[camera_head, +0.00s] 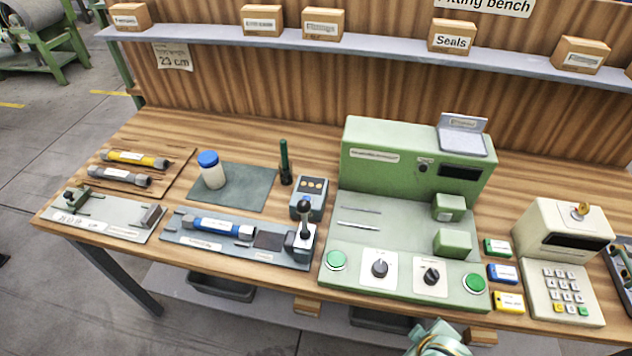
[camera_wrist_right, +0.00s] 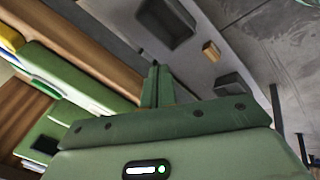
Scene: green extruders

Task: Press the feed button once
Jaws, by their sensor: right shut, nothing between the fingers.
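A green bench machine (camera_head: 375,190) stands at the right middle of the bench. Its sloped front panel carries a round green button (camera_head: 335,260) at the left and another round green button (camera_head: 474,283) at the right, with two black knobs between them. The button labels are too small to read, so I cannot tell which is the feed button. My right gripper (camera_wrist_right: 156,82) is shut and empty in its wrist view, away from the panel. Part of my right arm (camera_head: 437,341) shows at the bottom edge of the head view, in front of the bench. My left gripper is not in view.
A lever device (camera_head: 303,238), a blue-capped jar (camera_head: 210,170) and hose fixtures lie left of the machine. Green, blue and yellow small boxes (camera_head: 503,273) and a keypad unit (camera_head: 563,240) stand to its right. A shelf (camera_head: 380,45) with cartons runs behind.

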